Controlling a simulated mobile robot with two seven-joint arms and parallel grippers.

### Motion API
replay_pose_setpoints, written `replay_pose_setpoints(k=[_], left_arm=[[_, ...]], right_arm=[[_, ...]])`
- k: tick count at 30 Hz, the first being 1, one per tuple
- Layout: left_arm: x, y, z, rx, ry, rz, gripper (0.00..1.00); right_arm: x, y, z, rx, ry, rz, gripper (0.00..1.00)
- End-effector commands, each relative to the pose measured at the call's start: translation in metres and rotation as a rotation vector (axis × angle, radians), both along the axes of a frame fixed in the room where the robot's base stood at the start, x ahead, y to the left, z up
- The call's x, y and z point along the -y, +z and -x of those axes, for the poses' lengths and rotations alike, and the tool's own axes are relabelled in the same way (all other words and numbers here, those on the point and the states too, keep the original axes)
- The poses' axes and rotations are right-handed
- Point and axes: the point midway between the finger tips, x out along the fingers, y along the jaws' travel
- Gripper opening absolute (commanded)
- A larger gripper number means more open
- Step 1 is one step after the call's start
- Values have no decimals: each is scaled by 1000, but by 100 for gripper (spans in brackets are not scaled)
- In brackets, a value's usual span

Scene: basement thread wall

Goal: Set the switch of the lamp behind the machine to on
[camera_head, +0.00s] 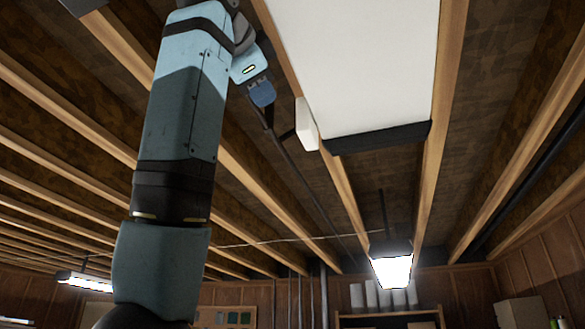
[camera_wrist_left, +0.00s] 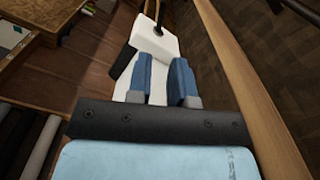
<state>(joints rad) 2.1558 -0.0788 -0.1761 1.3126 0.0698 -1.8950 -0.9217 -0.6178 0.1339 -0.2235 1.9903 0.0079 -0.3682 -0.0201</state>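In the head view my left arm rises from below, and its blue-fingered gripper (camera_head: 262,94) is up near the ceiling. In the left wrist view the two blue fingers (camera_wrist_left: 164,82) stand apart. Beyond their tips is a white block (camera_wrist_left: 152,42) with a small dark round spot; contact cannot be told. A small white box (camera_head: 306,124) sits beside a large white ceiling panel, right of the gripper in the head view. A lit lamp (camera_head: 390,270) hangs from a dark rod at lower right. I cannot clearly identify a switch or the machine. My right gripper is out of view.
The large white panel (camera_head: 358,65) with a dark lower edge hangs between wooden joists (camera_head: 442,130). A dark rod (camera_head: 300,175) runs below the gripper. A lit tube lamp (camera_head: 85,280) hangs at lower left. Shelves (camera_head: 390,318) stand at the far wall.

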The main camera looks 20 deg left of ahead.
Motion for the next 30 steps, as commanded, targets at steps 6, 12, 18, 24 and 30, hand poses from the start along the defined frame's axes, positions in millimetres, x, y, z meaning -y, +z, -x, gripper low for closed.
replay_pose_setpoints(k=[6,12,18,24,30], left_arm=[[1,3,-19,-2,0,-1,20],[2,4,-62,-4,0,0,20],[3,4,-102,-3,0,0,20],[4,3,-128,-1,0,0,20],[5,1,-136,1,0,-1,20]], right_arm=[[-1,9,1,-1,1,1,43],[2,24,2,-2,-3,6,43],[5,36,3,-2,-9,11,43],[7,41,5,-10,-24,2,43],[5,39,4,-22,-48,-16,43]])
